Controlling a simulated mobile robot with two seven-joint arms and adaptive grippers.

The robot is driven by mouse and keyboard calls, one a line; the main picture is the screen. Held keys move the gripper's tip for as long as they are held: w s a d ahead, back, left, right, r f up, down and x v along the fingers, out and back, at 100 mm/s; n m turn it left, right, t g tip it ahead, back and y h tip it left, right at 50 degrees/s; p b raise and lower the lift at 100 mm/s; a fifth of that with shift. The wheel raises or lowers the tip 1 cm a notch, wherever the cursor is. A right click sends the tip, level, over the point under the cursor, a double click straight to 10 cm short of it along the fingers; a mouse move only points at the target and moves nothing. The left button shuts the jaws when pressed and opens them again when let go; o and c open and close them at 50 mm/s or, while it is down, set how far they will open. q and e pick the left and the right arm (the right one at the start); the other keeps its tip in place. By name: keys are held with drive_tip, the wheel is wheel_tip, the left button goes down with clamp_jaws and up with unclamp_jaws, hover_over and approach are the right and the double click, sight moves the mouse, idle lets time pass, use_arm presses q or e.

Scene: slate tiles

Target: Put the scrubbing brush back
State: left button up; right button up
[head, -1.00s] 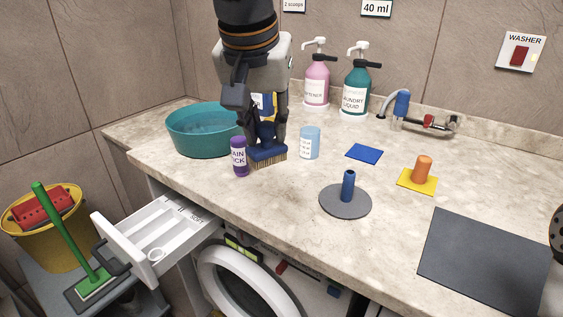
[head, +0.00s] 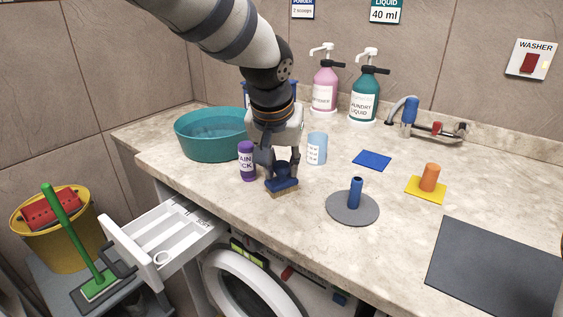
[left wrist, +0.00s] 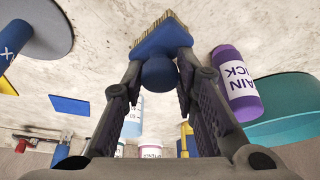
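The scrubbing brush (head: 283,189) has a blue body with a round knob and pale bristles. My left gripper (head: 281,172) is shut on it, over the counter's front part, just right of the purple bottle (head: 247,161). In the left wrist view the two fingers (left wrist: 160,78) flank the knob of the brush (left wrist: 163,42), bristles pointing away from me. Whether the bristles touch the counter is hard to tell. A flat blue square (head: 372,160) lies bare farther back on the counter. My right gripper is not in view.
A teal basin (head: 213,145) and light blue cup (head: 316,150) stand near the brush. A grey disc with blue peg (head: 355,193), an orange cylinder (head: 430,177) on a yellow square and a dark mat (head: 495,268) lie rightward. An open drawer (head: 165,247) juts out below.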

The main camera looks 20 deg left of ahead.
use_arm(q)
drive_tip(key=shift+o, duration=1.1)
drive_tip(key=v, duration=1.2)
drive_tip(key=shift+r, duration=0.2)
